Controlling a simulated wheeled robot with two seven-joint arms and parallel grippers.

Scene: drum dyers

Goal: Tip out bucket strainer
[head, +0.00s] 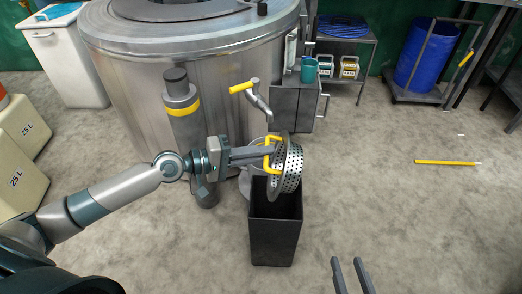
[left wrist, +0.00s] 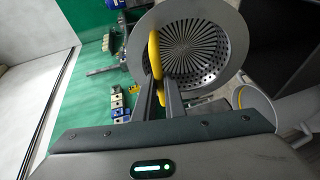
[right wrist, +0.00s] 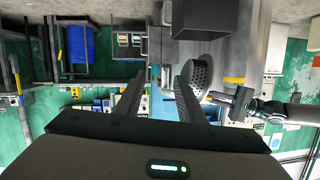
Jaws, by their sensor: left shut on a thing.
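The bucket strainer (head: 290,172) is a perforated metal basket with a yellow handle. My left gripper (head: 266,153) is shut on the yellow handle and holds the strainer on its side, above the tall black bin (head: 275,238). In the left wrist view the strainer (left wrist: 192,45) faces the camera with its slotted bottom visible, and I see no contents there. In the right wrist view the strainer (right wrist: 200,75) shows above the fingers, partly hidden. My right gripper (head: 352,272) is open and empty, low in the head view, apart from the bin.
A large steel drum (head: 225,95) with a yellow-handled valve (head: 252,92) stands behind the bin. A pale bucket (head: 245,182) sits beside the bin, partly hidden. A yellow pencil-like stick (head: 447,163) lies on the floor at right.

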